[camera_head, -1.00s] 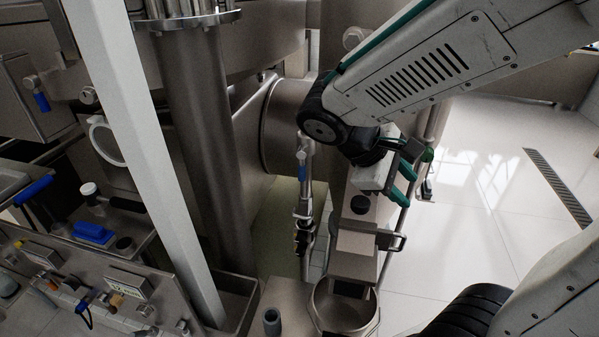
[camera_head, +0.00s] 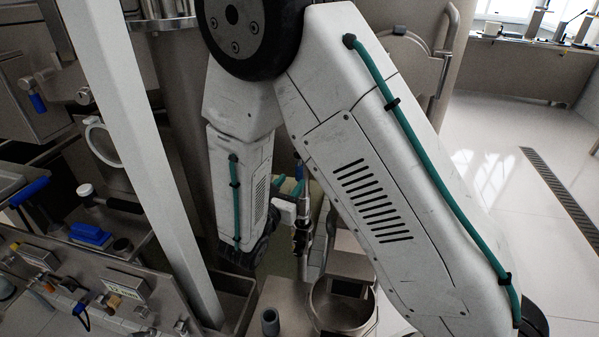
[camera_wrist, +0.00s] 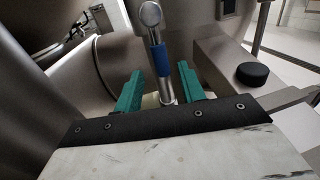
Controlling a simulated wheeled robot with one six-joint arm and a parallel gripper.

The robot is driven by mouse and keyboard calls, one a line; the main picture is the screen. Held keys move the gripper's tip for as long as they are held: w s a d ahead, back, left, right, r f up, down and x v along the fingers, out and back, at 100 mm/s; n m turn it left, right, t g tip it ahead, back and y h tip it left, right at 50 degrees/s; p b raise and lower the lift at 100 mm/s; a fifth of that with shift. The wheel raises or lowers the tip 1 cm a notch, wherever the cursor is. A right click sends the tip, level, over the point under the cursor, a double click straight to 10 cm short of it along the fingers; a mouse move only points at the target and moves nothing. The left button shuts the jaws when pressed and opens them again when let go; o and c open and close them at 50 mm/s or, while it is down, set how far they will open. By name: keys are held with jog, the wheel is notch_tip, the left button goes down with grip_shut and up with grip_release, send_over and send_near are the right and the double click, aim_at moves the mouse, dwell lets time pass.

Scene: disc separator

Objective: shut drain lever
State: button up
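In the wrist view, an upright steel lever or pipe with a blue sleeve (camera_wrist: 159,59) and a rounded metal top stands ahead of my gripper (camera_wrist: 159,78). It is probably the drain lever. The two green fingers are open, one on each side of its lower part in the picture. I cannot tell whether it lies between them or just beyond, and no contact shows. In the head view, the blue sleeve (camera_head: 299,170) shows small between my arm links, above a steel valve fitting. My gripper (camera_head: 289,186) is partly hidden beside it.
A round steel vessel (camera_head: 343,310) stands below the fitting. A slanted white post (camera_head: 145,150) rises at left. A black knob (camera_wrist: 252,74) sits on a steel block right of my gripper. Open floor (camera_head: 500,150) lies at right.

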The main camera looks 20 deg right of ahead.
aim_at(297, 174)
jog(key=x, duration=0.6)
jog(key=shift+d, duration=0.1)
grip_shut()
